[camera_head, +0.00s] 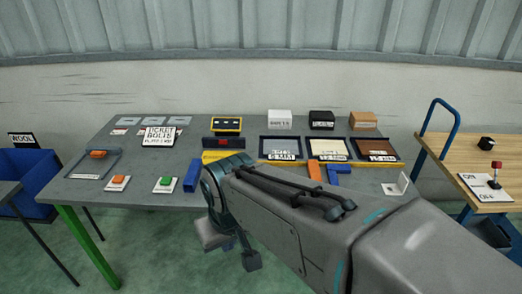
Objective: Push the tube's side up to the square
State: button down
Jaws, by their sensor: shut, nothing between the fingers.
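A small white angled piece (397,187), which looks like the square, stands at the table's front right. Several coloured bars that could be tubes lie on the table: a blue bar (192,175) left of my wrist, a yellow bar (216,156) behind it, and an orange bar (314,170) and another blue bar (340,168) to the left of the square. I cannot tell which one is the tube. A gap separates these from the square. My gripper (213,238) is shut and empty, low at the table's front edge, partly hidden by my wrist.
The grey table (128,167) also bears trays, boxes, labels and push buttons (164,184). My arm covers its front middle. A blue bin (38,182) stands left. A wooden cart (462,162) with a lever (495,172) stands right.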

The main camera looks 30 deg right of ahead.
aim_at(313, 171)
jog(key=z, duration=0.3)
jog(key=i, duration=0.7)
jog(key=z, duration=1)
jog(key=i, duration=0.35)
jog(key=z, duration=0.4)
